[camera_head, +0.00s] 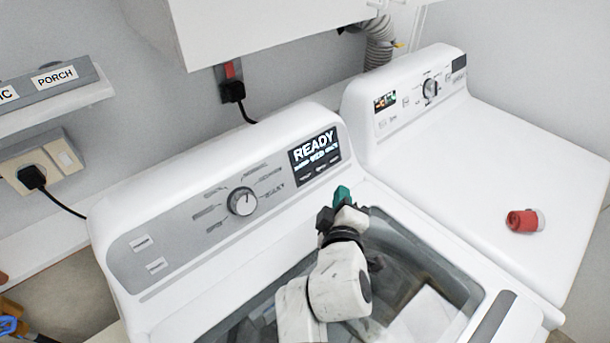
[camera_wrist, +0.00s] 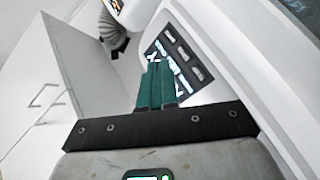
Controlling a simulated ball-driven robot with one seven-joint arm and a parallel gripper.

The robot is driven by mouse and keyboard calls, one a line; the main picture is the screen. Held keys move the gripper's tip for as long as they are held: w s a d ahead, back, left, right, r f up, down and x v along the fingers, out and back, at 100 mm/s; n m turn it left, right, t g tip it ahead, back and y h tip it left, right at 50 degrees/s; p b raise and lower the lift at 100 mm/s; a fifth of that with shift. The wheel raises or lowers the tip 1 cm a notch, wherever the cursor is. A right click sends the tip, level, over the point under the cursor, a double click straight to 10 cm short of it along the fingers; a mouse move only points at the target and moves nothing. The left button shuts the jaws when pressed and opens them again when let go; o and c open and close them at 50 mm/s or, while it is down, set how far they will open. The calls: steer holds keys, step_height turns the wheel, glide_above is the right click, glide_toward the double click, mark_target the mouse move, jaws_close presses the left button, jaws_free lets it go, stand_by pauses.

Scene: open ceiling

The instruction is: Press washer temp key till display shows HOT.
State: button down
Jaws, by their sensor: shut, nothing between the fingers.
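The washer (camera_head: 170,225) stands at the left with a sloped grey and white console. Its dark display (camera_head: 315,152) reads READY in large letters, with a smaller line below that I cannot read surely. A row of small keys (camera_head: 321,167) lies under the text; their labels are too small to tell which is temp. In the wrist view the keys (camera_wrist: 182,55) run along the dark panel. My gripper (camera_head: 342,193) is shut and empty, its teal fingertips just below the display's lower right corner. In the wrist view the fingers (camera_wrist: 155,82) partly cover the display; contact is not visible.
A round dial (camera_head: 241,201) sits left of the display. The dryer (camera_head: 500,150) stands at the right with a red-capped item (camera_head: 523,221) on top. A white cabinet (camera_head: 270,25) hangs above. The washer's glass lid (camera_head: 430,290) lies under my arm.

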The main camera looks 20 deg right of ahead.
mark_target(305, 177)
steer(key=w+f+b, duration=0.1)
steer(key=w, duration=0.1)
steer(key=w+a+f+b, duration=0.1)
steer(key=w+b, duration=0.1)
steer(key=w+a+f+b, duration=0.1)
steer(key=shift+w+a, duration=0.15)
steer(key=shift+w, duration=0.25)
steer(key=shift+w+a+b, duration=0.35)
steer(key=shift+w+b, duration=0.3)
steer(key=shift+w, duration=0.1)
steer(key=shift+w, duration=0.15)
stand_by(1.2)
steer(key=shift+w+a+f, duration=0.1)
steer(key=shift+w+a, duration=0.05)
steer(key=shift+w, duration=0.1)
steer(key=shift+w+a+f+b, duration=0.15)
steer(key=shift+w+b, duration=0.1)
steer(key=shift+b, duration=0.25)
stand_by(0.4)
stand_by(0.3)
steer(key=shift+s+d+r+p, duration=0.3)
steer(key=shift+s+p, duration=0.35)
steer(key=shift+p, duration=0.1)
